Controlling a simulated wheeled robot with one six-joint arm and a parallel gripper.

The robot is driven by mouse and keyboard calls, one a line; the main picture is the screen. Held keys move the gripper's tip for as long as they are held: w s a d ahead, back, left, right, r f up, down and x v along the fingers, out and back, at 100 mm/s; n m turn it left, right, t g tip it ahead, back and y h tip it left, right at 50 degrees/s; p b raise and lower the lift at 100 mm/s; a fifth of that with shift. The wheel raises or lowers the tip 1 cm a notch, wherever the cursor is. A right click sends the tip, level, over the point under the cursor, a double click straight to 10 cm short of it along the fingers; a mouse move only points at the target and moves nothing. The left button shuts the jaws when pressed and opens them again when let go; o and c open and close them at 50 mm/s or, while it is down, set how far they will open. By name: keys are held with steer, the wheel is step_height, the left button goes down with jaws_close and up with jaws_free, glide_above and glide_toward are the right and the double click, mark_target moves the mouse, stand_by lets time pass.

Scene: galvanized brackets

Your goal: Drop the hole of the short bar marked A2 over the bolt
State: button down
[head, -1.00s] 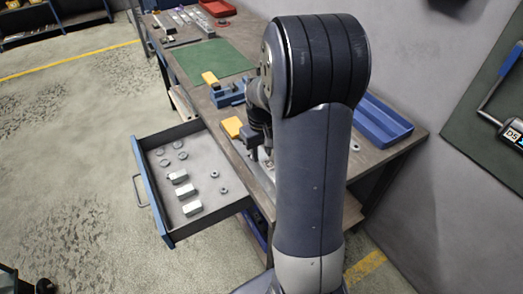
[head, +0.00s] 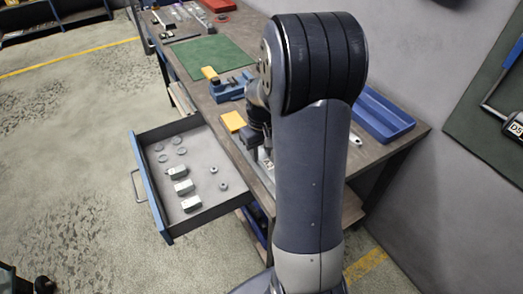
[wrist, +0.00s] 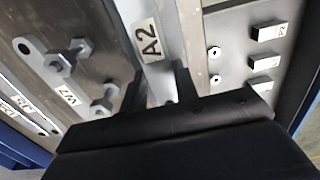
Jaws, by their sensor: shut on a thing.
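The short bar marked A2 (wrist: 150,40) is a light grey metal strip with a white label, seen in the wrist view. It runs up from between the fingers of my gripper (wrist: 160,85), which is shut on it. The bar's hole is not clearly visible; its lower part is hidden by the gripper. To its left, two bolts with hex heads or nuts show, one farther up (wrist: 65,57) and one close to the left finger (wrist: 106,98).
A strip marked W7 (wrist: 68,93) lies by the bolts. The open drawer (head: 215,215) holds several metal blocks and round pieces. The bench also carries yellow blocks (head: 233,121), a blue vise-like fixture (head: 230,88), a green mat (head: 215,60) and a blue tray (head: 380,117).

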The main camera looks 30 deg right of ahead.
steer(key=shift+f, duration=0.45)
stand_by(0.3)
steer(key=c, duration=1)
jaws_free()
steer(key=shift+r, duration=0.1)
step_height(320, 180, up, 11)
steer(key=shift+f, duration=0.15)
step_height(320, 180, down, 11)
steer(key=shift+r, duration=0.4)
